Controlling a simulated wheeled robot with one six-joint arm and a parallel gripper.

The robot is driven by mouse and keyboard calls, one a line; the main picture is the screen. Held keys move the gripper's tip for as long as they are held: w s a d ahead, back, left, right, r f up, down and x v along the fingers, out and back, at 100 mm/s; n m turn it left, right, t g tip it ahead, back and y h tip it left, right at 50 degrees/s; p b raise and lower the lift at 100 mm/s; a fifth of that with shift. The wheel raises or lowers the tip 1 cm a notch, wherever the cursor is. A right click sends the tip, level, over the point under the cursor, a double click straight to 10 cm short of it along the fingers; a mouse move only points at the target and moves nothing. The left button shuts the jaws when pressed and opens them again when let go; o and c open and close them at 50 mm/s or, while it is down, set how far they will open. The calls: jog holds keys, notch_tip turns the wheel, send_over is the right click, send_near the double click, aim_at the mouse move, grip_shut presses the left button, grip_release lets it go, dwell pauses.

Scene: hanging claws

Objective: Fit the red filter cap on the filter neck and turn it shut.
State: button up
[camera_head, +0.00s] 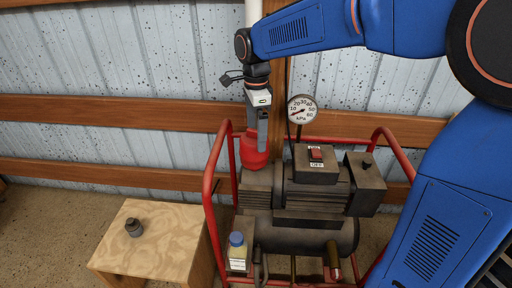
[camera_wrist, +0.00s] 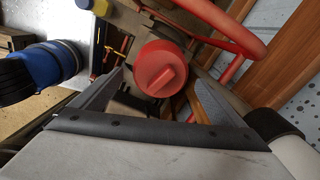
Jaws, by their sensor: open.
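The red filter cap (camera_head: 254,153) is at the upper left of the grey pump (camera_head: 300,187) in the head view. In the wrist view the cap (camera_wrist: 147,62) is a red disc with a raised bar across its face. My gripper (camera_head: 257,132) points down over the cap. Its fingers are open, one on each side of the cap in the wrist view, with a visible gap at the right finger. The filter neck is hidden under the cap and gripper, so I cannot tell how the cap sits on it.
A red tube frame (camera_head: 211,190) surrounds the pump. A pressure gauge (camera_head: 301,109) and a switch box (camera_head: 315,165) stand right of the gripper. A bottle with a blue lid (camera_head: 237,251) is below.

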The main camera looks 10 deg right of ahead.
aim_at(256, 148)
jog(key=shift+f, duration=3.5)
jog(key=shift+c, duration=0.6)
jog(key=c, duration=1.5)
jog(key=shift+m, duration=0.5)
jog(key=shift+c, duration=0.8)
jog(key=m, duration=0.4)
jog(key=shift+s, duration=0.15)
jog(key=shift+m, duration=0.5)
